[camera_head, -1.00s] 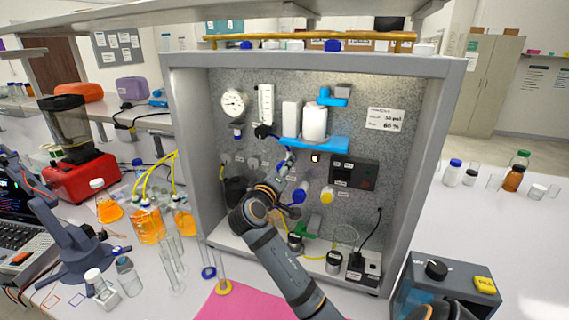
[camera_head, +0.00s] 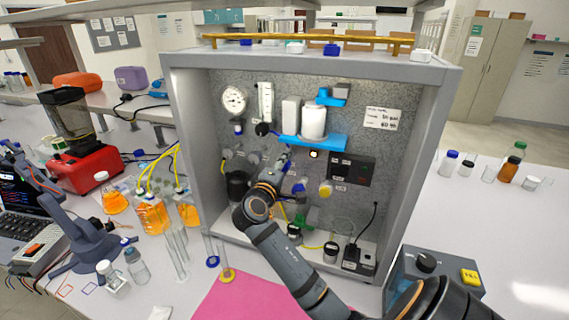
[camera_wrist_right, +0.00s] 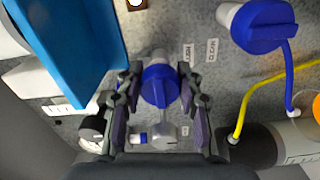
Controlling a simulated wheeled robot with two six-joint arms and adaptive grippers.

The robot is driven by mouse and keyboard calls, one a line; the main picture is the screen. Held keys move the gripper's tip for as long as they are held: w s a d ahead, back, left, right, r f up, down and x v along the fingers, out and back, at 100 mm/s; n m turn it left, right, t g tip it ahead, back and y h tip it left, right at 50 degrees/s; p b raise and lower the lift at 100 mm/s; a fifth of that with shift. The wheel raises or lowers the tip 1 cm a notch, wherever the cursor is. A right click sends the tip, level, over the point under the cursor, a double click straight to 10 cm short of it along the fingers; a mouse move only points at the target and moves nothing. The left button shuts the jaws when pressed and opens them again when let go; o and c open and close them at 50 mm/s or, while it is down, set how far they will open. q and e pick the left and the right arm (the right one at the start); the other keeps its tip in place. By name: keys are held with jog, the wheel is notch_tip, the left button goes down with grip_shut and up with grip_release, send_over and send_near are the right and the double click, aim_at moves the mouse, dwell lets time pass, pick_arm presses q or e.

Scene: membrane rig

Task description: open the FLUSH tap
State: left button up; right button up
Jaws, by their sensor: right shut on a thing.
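The FLUSH tap has a blue handle (camera_wrist_right: 158,86) on the grey back panel, in the middle of the right wrist view. A label beside it is partly hidden and ends in "USH". My right gripper (camera_wrist_right: 158,98) has one finger on each side of this handle and is shut on it. In the head view my right gripper (camera_head: 284,158) is at the panel below the blue shelf, and it hides the tap there. My left gripper is not in view.
The blue shelf (camera_head: 318,142) with white canisters is just above my right gripper. A black meter box (camera_head: 352,172) is to its right. Yellow tubing (camera_wrist_right: 255,90) runs close by on the right. The cabinet's side walls (camera_head: 197,150) bound the space.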

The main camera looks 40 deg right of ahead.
dwell(0.3)
jog(key=o, duration=1.2)
jog(key=shift+a, duration=0.15)
jog(key=shift+v, duration=3.6)
